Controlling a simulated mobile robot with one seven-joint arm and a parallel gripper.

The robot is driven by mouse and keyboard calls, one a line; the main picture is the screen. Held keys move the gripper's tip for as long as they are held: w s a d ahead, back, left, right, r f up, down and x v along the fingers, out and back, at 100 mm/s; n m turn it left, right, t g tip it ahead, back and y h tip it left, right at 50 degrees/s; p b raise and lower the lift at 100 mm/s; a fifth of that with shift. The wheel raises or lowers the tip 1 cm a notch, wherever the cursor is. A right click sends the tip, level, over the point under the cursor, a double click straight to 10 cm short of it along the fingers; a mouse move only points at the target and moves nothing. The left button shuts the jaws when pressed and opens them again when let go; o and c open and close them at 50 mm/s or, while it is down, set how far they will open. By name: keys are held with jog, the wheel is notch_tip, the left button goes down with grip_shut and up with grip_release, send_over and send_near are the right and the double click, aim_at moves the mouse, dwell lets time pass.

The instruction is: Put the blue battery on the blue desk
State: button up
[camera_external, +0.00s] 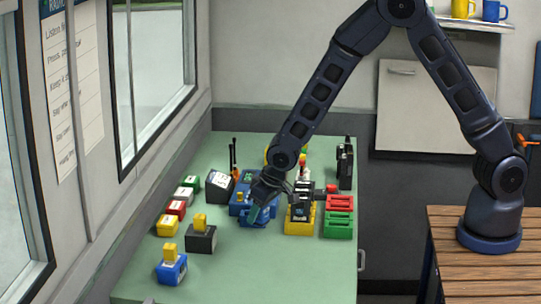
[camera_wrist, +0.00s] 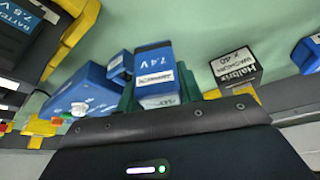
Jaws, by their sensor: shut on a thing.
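My gripper (camera_external: 259,203) hangs low over the middle of the green-topped table, beside a blue charger-like unit (camera_external: 237,208). In the wrist view my gripper (camera_wrist: 158,88) is shut on a blue battery (camera_wrist: 154,62) with a white label reading 7.4V. The battery lies between the two greenish fingers, in front of the dark palm. The same blue unit (camera_wrist: 88,92) shows just left of it in the wrist view. In the external view my wrist hides much of the held battery. I cannot tell whether it touches the table. No separate blue desk shows; the tabletop (camera_external: 225,270) is green.
Beside the gripper stand a yellow charger (camera_external: 299,222) with a dark battery, and red and green trays (camera_external: 339,203). Small coloured blocks line the left edge. The front right tabletop is clear.

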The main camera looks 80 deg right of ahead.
aim_at(258, 225)
jog(key=shift+f, duration=2.05)
jog(key=o, duration=1.1)
jog(key=shift+f, duration=0.1)
